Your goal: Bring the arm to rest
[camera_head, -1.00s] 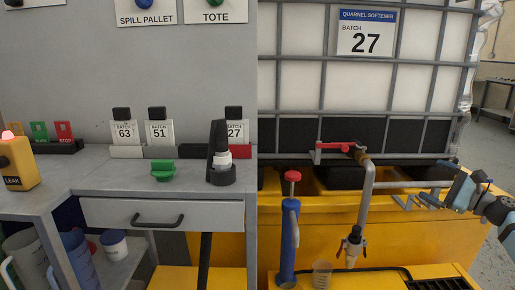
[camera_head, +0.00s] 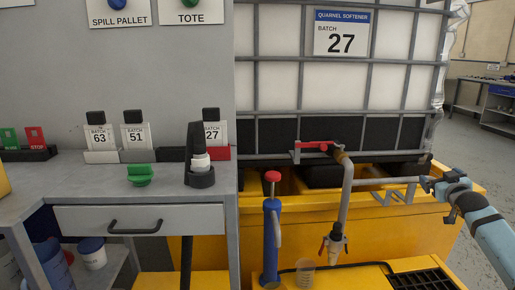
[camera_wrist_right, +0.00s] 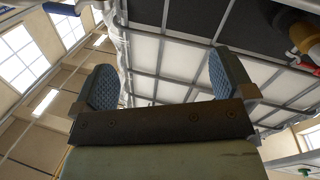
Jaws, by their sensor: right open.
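My right gripper (camera_head: 426,187) is at the right in the head view, in front of the tote's yellow base and to the right of the grey outlet pipe (camera_head: 347,195). In the right wrist view its two blue-padded fingers (camera_wrist_right: 163,88) stand wide apart with nothing between them. That wrist camera looks up toward the tote's caged side and the ceiling. My left gripper is not in view.
The caged tote (camera_head: 275,82) labelled batch 27 stands on a yellow spill pallet (camera_head: 410,222). A red-handled valve (camera_head: 318,146), a blue hand pump (camera_head: 271,240) and a clear cup (camera_head: 305,272) are left of my arm. A grey bench (camera_head: 95,180) is at left. Floor (camera_head: 470,240) is free at right.

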